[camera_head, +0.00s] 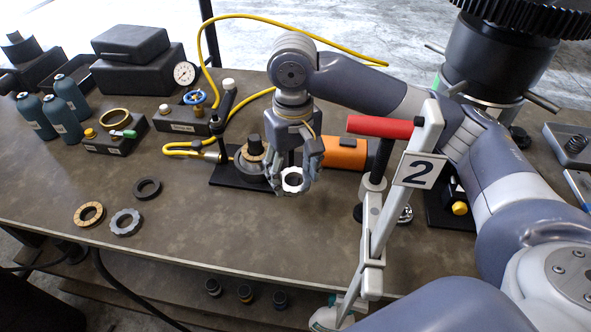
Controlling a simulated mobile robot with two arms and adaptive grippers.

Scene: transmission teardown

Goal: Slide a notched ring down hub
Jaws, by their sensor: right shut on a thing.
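My right gripper (295,186) comes in from the right and points down, shut on a pale notched ring (288,188). The ring appears to be above the table, just right of and in front of the hub (255,143). The hub stands upright on a dark base plate (226,177), with a tan ring and a grey part around it. Another grey notched ring (116,229), a tan ring (79,221) and a black ring (137,194) lie flat on the table at the left. My left gripper is out of view.
Blue bottles (64,119) and a yellow hose (187,151) are further left. The front middle of the table (230,235) is clear.

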